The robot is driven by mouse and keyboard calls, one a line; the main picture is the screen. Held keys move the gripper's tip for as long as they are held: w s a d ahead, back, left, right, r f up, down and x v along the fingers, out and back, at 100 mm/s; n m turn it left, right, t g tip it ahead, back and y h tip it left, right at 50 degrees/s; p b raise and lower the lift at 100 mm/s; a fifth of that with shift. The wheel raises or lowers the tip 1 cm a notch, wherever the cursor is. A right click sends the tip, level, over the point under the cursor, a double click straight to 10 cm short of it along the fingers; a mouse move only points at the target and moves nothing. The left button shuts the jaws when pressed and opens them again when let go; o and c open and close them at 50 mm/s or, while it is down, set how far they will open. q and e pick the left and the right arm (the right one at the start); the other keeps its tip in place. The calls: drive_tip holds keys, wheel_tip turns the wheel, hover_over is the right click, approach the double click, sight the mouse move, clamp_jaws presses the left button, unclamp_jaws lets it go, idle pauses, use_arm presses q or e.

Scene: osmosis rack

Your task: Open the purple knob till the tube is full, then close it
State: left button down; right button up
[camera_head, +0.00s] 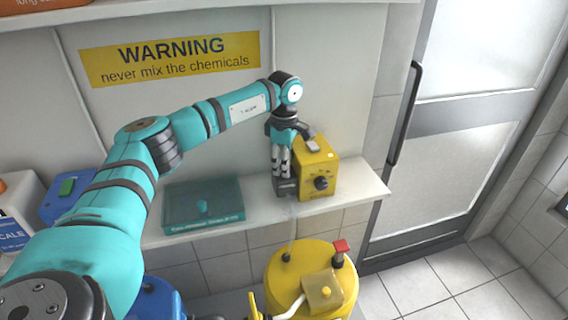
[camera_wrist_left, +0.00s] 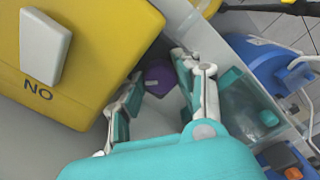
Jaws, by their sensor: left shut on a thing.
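The purple knob (camera_wrist_left: 160,79) shows in the left wrist view, between the two fingers of my left gripper (camera_wrist_left: 160,88), which is shut on it. In the head view my left gripper (camera_head: 287,186) points down at the shelf's front edge, just left of a yellow box with a black dial (camera_head: 317,168). There the gripper hides the knob. A thin pale, see-through tube (camera_head: 293,228) runs down from below the gripper to the top of a yellow tank (camera_head: 280,275). Its fill level is too faint to tell. My right gripper is not in view.
A teal see-through case (camera_head: 203,222) lies on the white shelf (camera_head: 352,191) left of the gripper. A blue box (camera_head: 62,198) stands further left. The tank below the shelf has a red cap (camera_head: 341,247). A door with a black handle (camera_head: 405,112) is at right.

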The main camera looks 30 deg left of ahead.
use_arm(q)
drive_tip(key=shift+r, duration=0.1)
drive_tip(key=c, duration=1.2)
unclamp_jaws()
wheel_tip(320, 180, up, 12)
